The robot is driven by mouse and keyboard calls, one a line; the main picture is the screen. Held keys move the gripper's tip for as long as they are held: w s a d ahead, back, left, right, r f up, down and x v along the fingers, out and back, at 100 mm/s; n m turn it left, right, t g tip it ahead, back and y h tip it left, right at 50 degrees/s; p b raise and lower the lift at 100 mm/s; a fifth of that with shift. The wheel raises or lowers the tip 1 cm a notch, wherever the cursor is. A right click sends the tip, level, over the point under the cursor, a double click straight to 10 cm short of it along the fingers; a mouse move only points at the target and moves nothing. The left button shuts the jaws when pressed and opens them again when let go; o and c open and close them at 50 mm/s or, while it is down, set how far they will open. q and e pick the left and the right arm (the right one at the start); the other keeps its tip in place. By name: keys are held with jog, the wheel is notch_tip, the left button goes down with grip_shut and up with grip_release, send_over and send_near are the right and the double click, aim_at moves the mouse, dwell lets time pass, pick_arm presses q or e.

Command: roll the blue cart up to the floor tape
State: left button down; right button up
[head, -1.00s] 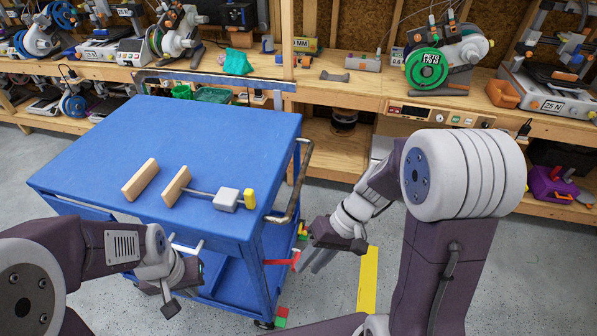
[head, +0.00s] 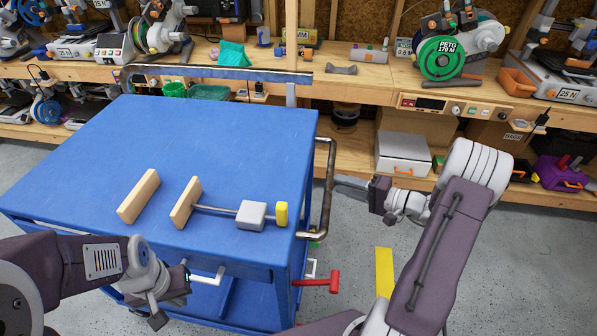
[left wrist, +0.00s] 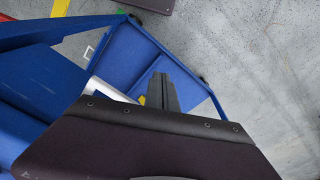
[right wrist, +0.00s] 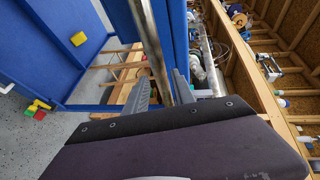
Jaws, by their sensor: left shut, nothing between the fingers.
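The blue cart (head: 105,150) fills the left of the head view, with a steel push handle (head: 331,185) on its right side. My right gripper (head: 350,186) is open at the handle. In the right wrist view its fingers (right wrist: 160,90) stand on either side of the handle bar (right wrist: 147,35), apart from a firm grip. My left gripper (head: 185,285) is shut and empty in front of the cart's near side; its closed fingers show in the left wrist view (left wrist: 161,92). The yellow floor tape (head: 384,272) lies on the floor right of the cart.
A red-handled part (head: 332,281) juts from the cart's right side. A wooden bench (head: 380,80) with printers runs behind; grey floor is open at right.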

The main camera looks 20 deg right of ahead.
jog(key=x, duration=0.8)
grip_shut()
dwell(1.4)
